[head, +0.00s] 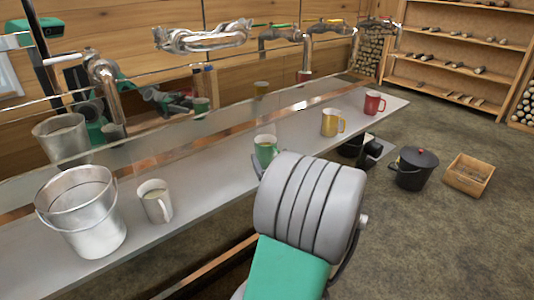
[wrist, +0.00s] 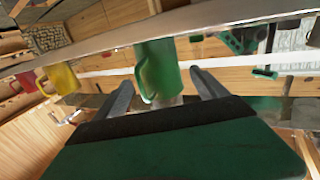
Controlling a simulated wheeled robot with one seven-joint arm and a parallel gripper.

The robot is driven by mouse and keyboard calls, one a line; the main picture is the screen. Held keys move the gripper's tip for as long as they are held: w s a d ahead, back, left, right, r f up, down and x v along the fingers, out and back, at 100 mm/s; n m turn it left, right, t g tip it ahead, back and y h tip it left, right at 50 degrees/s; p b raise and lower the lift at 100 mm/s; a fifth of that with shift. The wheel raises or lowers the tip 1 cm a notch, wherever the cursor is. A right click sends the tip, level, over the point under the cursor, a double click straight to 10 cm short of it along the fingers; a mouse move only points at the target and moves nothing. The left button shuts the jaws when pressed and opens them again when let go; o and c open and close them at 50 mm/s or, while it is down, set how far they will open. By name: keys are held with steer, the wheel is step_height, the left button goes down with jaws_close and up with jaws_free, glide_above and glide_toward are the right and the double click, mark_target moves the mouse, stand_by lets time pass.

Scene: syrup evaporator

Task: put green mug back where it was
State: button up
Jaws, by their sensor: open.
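The green mug (head: 265,151) stands upright on the grey counter (head: 215,178), just beyond my arm in the head view. Its lower part is partly hidden by my arm there. In the wrist view, which is turned upside down, the green mug (wrist: 157,68) is in the middle, its handle facing the camera. My gripper (wrist: 160,82) is open, with one finger on each side of the mug in the picture. I see gaps between the fingers and the mug. In the head view my arm hides most of the gripper.
A yellow mug (head: 332,122) and a red mug (head: 374,103) stand farther along the counter to the right. A black pot (head: 413,170) and a wooden crate (head: 468,176) are on the floor.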

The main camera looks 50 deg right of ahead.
steer(key=v, duration=0.7)
steer(key=shift+b, duration=0.3)
